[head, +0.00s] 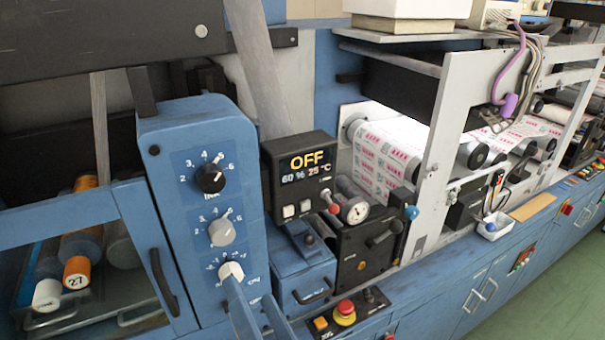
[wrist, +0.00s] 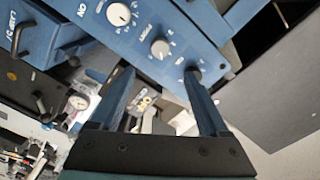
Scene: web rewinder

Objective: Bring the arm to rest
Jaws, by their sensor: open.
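My gripper (wrist: 160,75) shows in the wrist view as two blue fingers spread apart, with nothing between them. In the head view its two blue fingers (head: 248,287) rise from the bottom edge, in front of the lower part of the blue knob panel (head: 196,150). One fingertip appears close below the lowest white knob (head: 231,271); I cannot tell whether they touch. In the wrist view the right fingertip overlaps the black knob (wrist: 194,75) in the picture. Most of my arm is out of view.
A display box (head: 300,173) reading OFF, 60 % and 25 °C stands right of the knob panel. A gauge (head: 355,210), a drawer handle (head: 318,292) and a red button (head: 345,307) are nearby. Green floor (head: 550,295) is clear at the lower right.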

